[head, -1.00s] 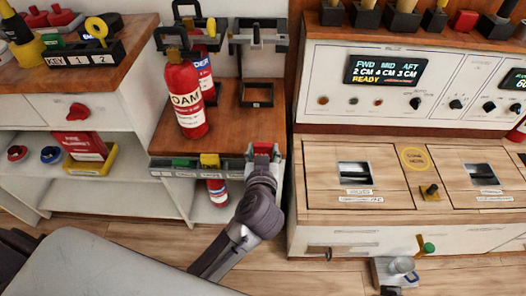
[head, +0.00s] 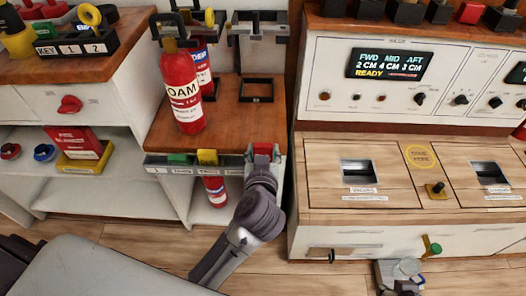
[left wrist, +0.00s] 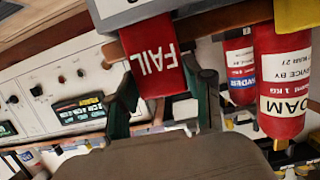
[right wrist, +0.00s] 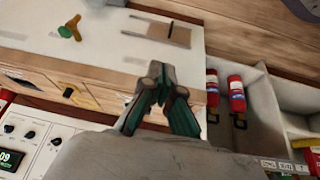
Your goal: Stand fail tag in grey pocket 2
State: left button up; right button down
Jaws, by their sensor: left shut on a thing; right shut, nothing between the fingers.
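The red FAIL tag (left wrist: 152,58) is between the fingers of my left gripper (left wrist: 160,105), which is shut on it. In the left wrist view it appears upside down, its lower end against the grey pocket strip (left wrist: 140,10); I cannot tell whether that end is inside a pocket. In the head view the tag (head: 263,149) and my left gripper (head: 262,160) are at the right end of the strip (head: 222,171). The pocket labels are too small to read. My right gripper (right wrist: 160,88) is shut and empty, away from the strip.
A green tag (head: 180,159) and a yellow tag (head: 207,157) stand farther left in the strip. A FOAM extinguisher (head: 183,95) stands on the wooden shelf behind, with another extinguisher (head: 200,65) near it. A wooden-topped console (head: 320,165) borders the right side.

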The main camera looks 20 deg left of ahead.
jog(key=shift+s, duration=0.1)
pick_arm(q)
jog(key=shift+p, duration=0.95)
pick_arm(e)
jog(key=shift+s+d+r+g, duration=0.2)
jog(key=shift+s+g, duration=0.25)
jog(key=shift+s, duration=0.3)
jog(key=shift+s+d+r+g, duration=0.1)
jog(key=shift+s+d+g, duration=0.3)
jog(key=shift+s, duration=0.35)
jog(key=shift+a, duration=0.1)
jog(key=shift+f, duration=0.15)
pick_arm(q)
jog(key=shift+p, duration=0.9)
pick_arm(e)
jog(key=shift+x, duration=1.45)
jog(key=shift+w+a, duration=0.1)
jog(key=shift+a, duration=0.05)
